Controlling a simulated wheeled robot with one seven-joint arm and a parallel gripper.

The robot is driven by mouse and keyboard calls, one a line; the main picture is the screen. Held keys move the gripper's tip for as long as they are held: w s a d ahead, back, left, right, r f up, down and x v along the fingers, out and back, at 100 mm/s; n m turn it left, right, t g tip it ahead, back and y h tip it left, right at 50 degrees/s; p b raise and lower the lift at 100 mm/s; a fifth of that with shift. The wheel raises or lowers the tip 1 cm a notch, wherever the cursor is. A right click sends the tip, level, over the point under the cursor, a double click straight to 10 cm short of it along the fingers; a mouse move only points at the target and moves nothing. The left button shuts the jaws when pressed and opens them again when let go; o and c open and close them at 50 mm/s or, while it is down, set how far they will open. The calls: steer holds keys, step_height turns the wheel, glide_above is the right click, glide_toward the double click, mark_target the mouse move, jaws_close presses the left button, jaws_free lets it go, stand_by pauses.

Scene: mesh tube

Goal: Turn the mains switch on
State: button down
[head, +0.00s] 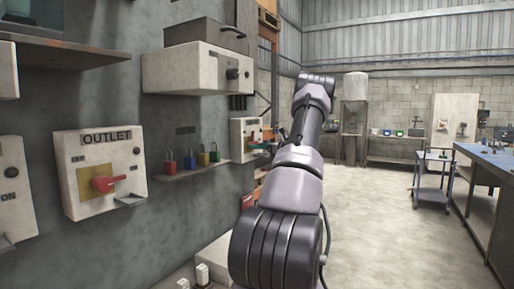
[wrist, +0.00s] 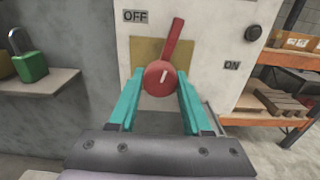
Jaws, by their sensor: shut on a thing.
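The mains switch is a red rotary handle (wrist: 170,45) on a yellow plate (wrist: 146,52) of a white box (wrist: 214,60). Its lever points up and leans slightly right. An OFF label (wrist: 135,16) is at upper left, and an ON label (wrist: 231,65) is at right. My gripper (wrist: 162,76) has its two teal fingers closed against the sides of the handle's round hub. In the head view the white box (head: 238,127) is on the far part of the wall; my arm partly hides it, and the handle is hard to make out.
A shelf (head: 196,172) with several coloured padlocks is left of the box; a green padlock (wrist: 30,62) shows in the wrist view. An OUTLET box (head: 72,150) with a red handle is nearer. Orange shelving (wrist: 272,122) stands at right. Open floor (head: 375,220) lies right of my arm.

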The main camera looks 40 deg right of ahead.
steer(key=m, duration=1.1)
steer(key=shift+m, duration=2.1)
steer(key=shift+c, duration=1.7)
jaws_free()
steer(key=v, duration=1.1)
